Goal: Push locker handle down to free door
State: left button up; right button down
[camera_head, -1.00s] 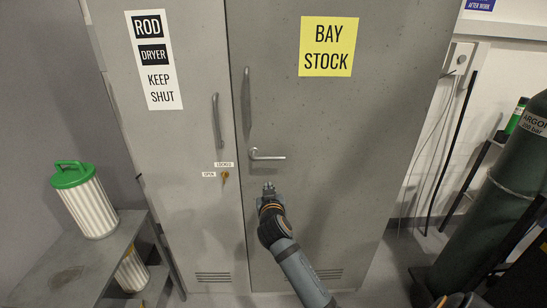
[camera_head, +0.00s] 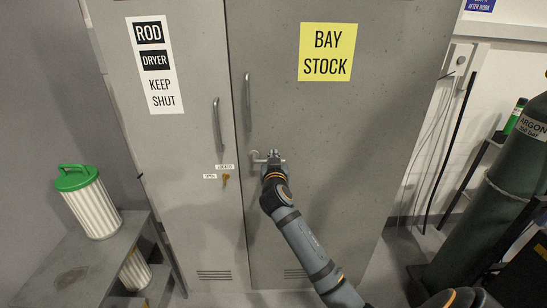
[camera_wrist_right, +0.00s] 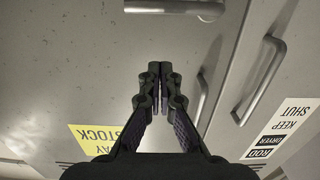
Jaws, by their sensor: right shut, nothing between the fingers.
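The silver lever handle (camera_head: 256,157) is on the left side of the BAY STOCK locker door (camera_head: 330,110) and stands about level. My right gripper (camera_head: 273,154) is shut and empty in front of it in the head view, hiding its middle. In the inverted right wrist view the lever (camera_wrist_right: 175,7) crosses the top edge, and the shut fingertips (camera_wrist_right: 160,72) show apart from it in the picture, on the side towards the yellow label. I see no clear contact. The door looks closed. My left gripper is not in view.
The ROD DRYER door (camera_head: 170,180) with its pull handle (camera_head: 217,125) and key (camera_head: 225,180) is left of the lever. A vertical pull handle (camera_head: 247,100) is above the lever. A shelf (camera_head: 85,265) with a green-lidded canister (camera_head: 90,205) stands left, a gas cylinder (camera_head: 495,215) right.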

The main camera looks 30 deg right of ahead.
jog(key=shift+w+d+f+p, duration=0.2)
jog(key=shift+w+d+f, duration=0.1)
jog(key=shift+w+f, duration=0.35)
jog(key=shift+w+d+f+p, duration=0.25)
jog(key=shift+w+d+f, duration=0.15)
jog(key=shift+f, duration=0.3)
jog(key=shift+w+d+f+p, duration=0.25)
jog(key=shift+w+f, duration=0.3)
jog(key=shift+f, duration=0.15)
jog(key=shift+f, duration=0.1)
